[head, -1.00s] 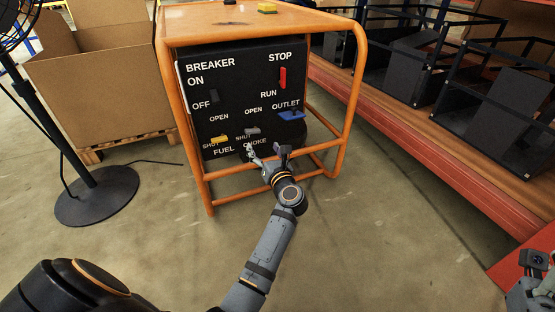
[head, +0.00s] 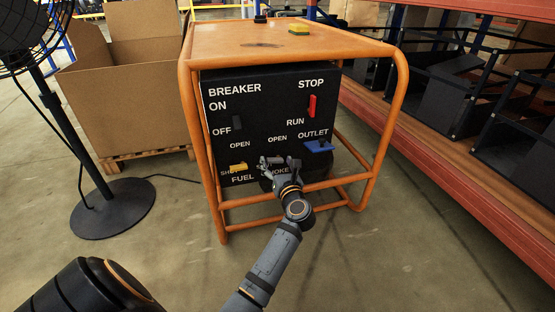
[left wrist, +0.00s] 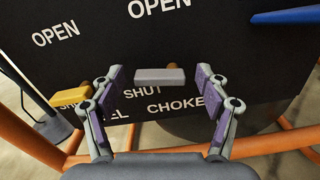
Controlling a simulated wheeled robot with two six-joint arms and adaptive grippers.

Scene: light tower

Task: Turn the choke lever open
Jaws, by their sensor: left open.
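The choke lever is a grey bar (left wrist: 160,76) on the black generator panel (left wrist: 262,75), above the CHOKE label in the left wrist view. It lies about level, near the SHUT mark, with the OPEN mark higher up. My left gripper (left wrist: 158,100) is open, with one finger on each side of the lever in that view and no visible contact. In the head view my left gripper (head: 280,165) is at the lower part of the panel and partly hides the lever and its label. My right gripper is not in view.
The yellow fuel lever (left wrist: 71,97) is just left of the choke lever. A blue outlet cover (head: 319,146) sticks out at right. An orange tube frame (head: 212,170) surrounds the panel. A black fan (head: 112,205) stands at left and a shelf (head: 480,150) at right.

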